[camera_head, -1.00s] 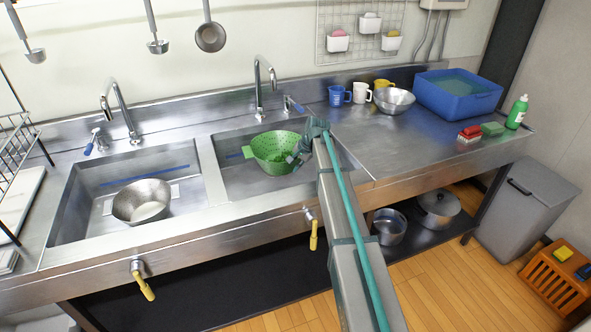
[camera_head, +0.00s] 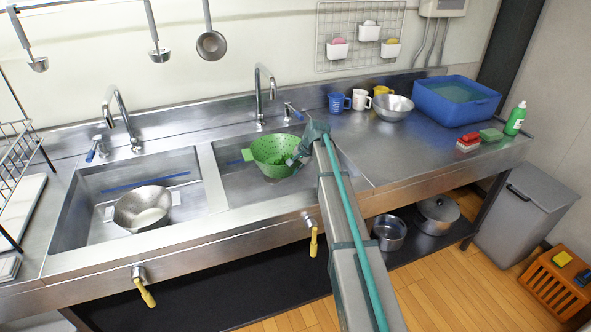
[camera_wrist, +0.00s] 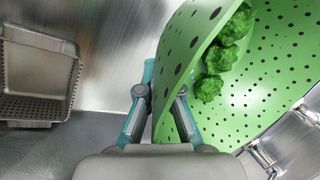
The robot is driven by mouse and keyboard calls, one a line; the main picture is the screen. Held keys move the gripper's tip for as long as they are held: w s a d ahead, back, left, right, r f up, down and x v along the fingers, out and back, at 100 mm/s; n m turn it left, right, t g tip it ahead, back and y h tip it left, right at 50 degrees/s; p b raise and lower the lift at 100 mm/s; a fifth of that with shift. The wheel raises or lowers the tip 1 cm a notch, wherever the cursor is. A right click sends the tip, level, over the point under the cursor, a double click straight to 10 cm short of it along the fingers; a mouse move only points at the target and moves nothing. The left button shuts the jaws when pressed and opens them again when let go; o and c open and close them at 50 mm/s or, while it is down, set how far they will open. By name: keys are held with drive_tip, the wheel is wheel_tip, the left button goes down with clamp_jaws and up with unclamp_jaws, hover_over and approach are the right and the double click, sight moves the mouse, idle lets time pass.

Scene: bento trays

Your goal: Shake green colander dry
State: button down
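The green colander (camera_head: 268,150) with round holes is in or just above the right sink; I cannot tell whether it touches the sink floor. Several green leafy pieces, like broccoli (camera_wrist: 223,55), lie inside it and show in the wrist view. My gripper (camera_head: 303,150) is at the colander's right rim. In the wrist view the fingers of my gripper (camera_wrist: 163,100) stand on either side of the colander wall (camera_wrist: 172,75), shut on it. The wall fills the upper right of that view. The colander's underside is hidden in the head view.
The left sink holds a perforated steel bowl (camera_head: 143,203). A tap (camera_head: 263,95) stands behind the right sink. On the right counter are a steel bowl (camera_head: 392,108), cups and a blue tub (camera_head: 440,108). A perforated steel basket (camera_wrist: 40,75) shows in the wrist view.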

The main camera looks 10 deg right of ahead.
drive_tip(key=shift+r+p, duration=0.3)
drive_tip(key=shift+p, duration=0.95)
wheel_tip(320, 180, down, 3)
drive_tip(key=shift+r+b, duration=0.2)
drive_tip(key=shift+b, duration=0.3)
idle(0.7)
idle(0.5)
